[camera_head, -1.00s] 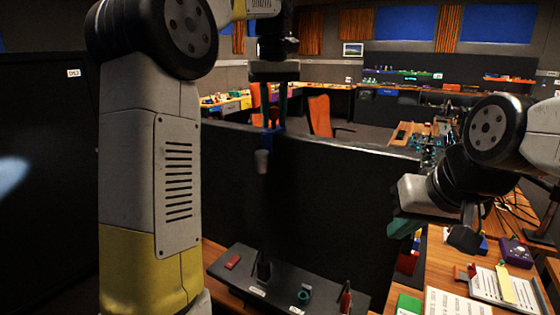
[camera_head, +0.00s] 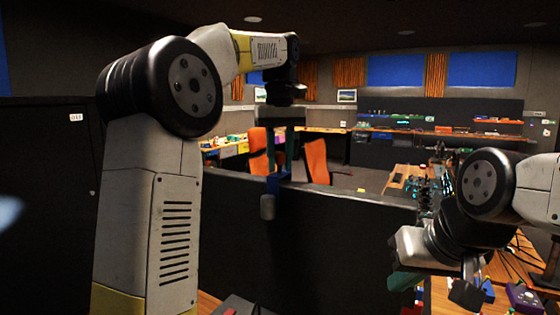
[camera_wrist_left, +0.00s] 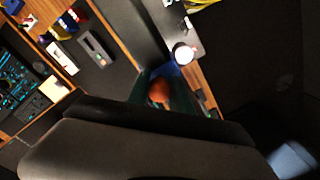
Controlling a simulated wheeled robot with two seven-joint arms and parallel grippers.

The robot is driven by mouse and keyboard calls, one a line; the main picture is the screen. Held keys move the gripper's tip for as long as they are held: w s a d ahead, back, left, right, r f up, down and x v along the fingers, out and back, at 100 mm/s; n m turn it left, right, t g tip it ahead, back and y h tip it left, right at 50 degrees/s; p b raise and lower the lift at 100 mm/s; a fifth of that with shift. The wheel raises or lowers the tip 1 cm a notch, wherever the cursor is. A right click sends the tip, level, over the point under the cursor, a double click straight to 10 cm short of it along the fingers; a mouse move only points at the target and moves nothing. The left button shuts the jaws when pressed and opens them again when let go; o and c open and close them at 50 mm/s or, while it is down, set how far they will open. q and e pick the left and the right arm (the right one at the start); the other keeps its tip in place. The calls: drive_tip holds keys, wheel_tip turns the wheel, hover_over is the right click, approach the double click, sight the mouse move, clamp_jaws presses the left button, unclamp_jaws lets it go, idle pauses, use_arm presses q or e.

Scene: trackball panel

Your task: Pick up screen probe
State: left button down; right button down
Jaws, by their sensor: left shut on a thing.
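My left gripper (camera_head: 280,172) points down in the head view, in front of the top edge of a dark partition. It is shut on the screen probe (camera_head: 268,207), a blue piece with a pale grey rounded end that hangs below the fingertips. In the left wrist view, the probe's blue part (camera_wrist_left: 166,70) sits between the green fingers, with a bright whitish end beyond it. An orange-red rounded shape (camera_wrist_left: 159,91) also shows between the fingers. My right gripper (camera_head: 404,282) is at the right, partly hidden by its own wrist; its jaw opening is unclear.
The dark partition (camera_head: 340,235) stands behind the held probe. A wooden workbench (camera_head: 440,298) with a purple box (camera_head: 523,297) lies at the lower right. Orange chairs (camera_head: 316,160) stand beyond the partition. A dark cabinet (camera_head: 45,190) fills the left side.

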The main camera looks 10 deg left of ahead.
use_arm(q)
drive_tip(key=s+d, duration=0.5)
drive_tip(key=d, duration=0.8)
drive_tip(key=s+d, duration=0.5)
drive_tip(key=d, duration=0.8)
drive_tip(key=s+d, duration=0.6)
drive_tip(key=d, duration=0.7)
drive_tip(key=shift+d, duration=0.15)
